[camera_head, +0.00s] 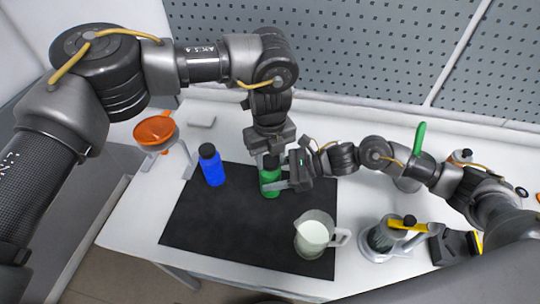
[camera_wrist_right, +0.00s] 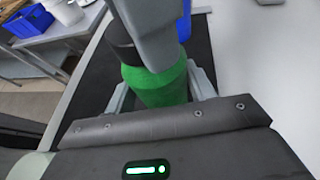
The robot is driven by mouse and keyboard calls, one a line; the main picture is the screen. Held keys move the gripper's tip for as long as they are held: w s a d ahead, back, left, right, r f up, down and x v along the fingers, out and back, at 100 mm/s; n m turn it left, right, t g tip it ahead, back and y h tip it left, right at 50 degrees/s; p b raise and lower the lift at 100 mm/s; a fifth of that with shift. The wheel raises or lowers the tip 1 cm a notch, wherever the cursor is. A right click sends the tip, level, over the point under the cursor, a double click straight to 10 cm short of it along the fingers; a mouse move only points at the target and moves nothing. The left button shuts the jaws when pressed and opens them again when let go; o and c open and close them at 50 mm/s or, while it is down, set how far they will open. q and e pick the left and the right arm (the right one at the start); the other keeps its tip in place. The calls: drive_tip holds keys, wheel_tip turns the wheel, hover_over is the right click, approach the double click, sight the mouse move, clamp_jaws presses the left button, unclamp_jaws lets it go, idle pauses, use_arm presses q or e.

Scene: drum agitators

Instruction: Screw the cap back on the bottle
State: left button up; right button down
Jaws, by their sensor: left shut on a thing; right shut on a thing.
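The green bottle (camera_head: 270,182) stands upright on the black mat (camera_head: 230,225). My right gripper (camera_head: 279,185) reaches in from the right and is shut around the bottle's body. In the right wrist view the green bottle (camera_wrist_right: 160,86) sits between its fingers. My left gripper (camera_head: 271,158) points down from above, shut at the bottle's top on the dark cap (camera_wrist_right: 121,42). The cap is mostly hidden by the left fingers, and I cannot tell how far it is seated on the neck.
A blue bottle (camera_head: 212,170) with a black cap stands left on the mat. A clear pitcher (camera_head: 313,235) of pale liquid stands at the mat's right. An orange funnel (camera_head: 154,130) sits on a stand at the left. A glass vessel (camera_head: 382,237) is farther right.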

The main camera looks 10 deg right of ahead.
use_arm(q)
drive_tip(key=m, duration=1)
drive_tip(key=o, duration=1.2)
drive_tip(key=shift+c, duration=0.2)
wheel_tip(320, 180, up, 12)
use_arm(e)
drive_tip(key=shift+c, duration=2.2)
unclamp_jaws()
use_arm(q)
drive_tip(key=shift+f, duration=0.1)
